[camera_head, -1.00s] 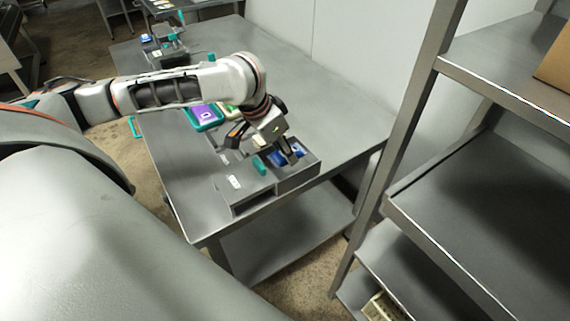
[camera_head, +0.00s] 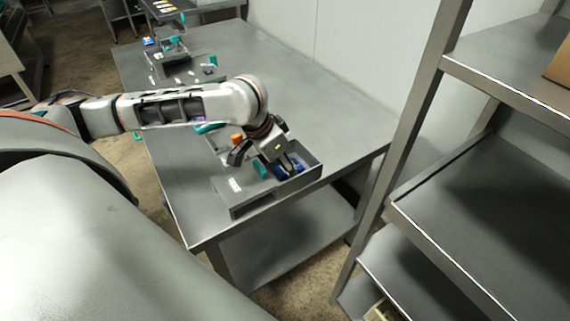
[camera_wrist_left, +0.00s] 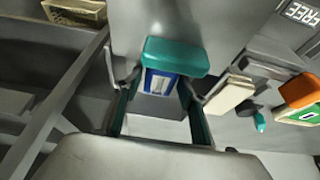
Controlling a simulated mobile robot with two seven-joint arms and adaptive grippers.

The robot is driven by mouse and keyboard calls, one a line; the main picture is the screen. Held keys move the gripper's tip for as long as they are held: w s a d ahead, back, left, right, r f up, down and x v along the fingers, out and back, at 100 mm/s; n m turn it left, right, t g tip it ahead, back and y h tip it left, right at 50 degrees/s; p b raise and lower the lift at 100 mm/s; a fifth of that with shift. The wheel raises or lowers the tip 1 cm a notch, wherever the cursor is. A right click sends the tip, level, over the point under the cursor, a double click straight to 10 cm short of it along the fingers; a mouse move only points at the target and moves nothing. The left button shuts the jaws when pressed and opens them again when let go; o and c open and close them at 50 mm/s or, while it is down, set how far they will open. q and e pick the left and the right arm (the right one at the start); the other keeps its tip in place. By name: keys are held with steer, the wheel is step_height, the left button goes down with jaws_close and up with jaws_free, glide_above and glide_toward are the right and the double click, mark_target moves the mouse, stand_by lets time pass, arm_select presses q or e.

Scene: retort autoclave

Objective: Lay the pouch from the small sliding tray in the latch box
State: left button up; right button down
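The small sliding tray (camera_head: 311,167) is drawn out of a low grey box at the table's front right. A blue pouch (camera_head: 283,172) lies in it, partly covered by my gripper. My left gripper (camera_head: 289,167) reaches down into the tray from above. In the left wrist view, its two fingers (camera_wrist_left: 158,100) stand apart on either side of the blue and white pouch (camera_wrist_left: 160,83). A teal handle (camera_wrist_left: 177,56) crosses the view just beyond the pouch; it also shows in the head view (camera_head: 260,167). I cannot make out which fixture is the latch box. My right gripper is out of view.
An orange part (camera_head: 237,137) stands close behind my gripper; the left wrist view shows it (camera_wrist_left: 299,91) near a FREE label (camera_wrist_left: 303,13). More small fixtures (camera_head: 168,47) stand at the table's far end. A metal shelf rack (camera_head: 400,150) rises at the right. The table's back right is clear.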

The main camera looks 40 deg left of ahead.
arm_select(q)
steer(key=p+v, duration=0.3)
steer(key=v, duration=0.9)
steer(key=shift+r+p, duration=0.15)
steer(key=shift+p, duration=0.25)
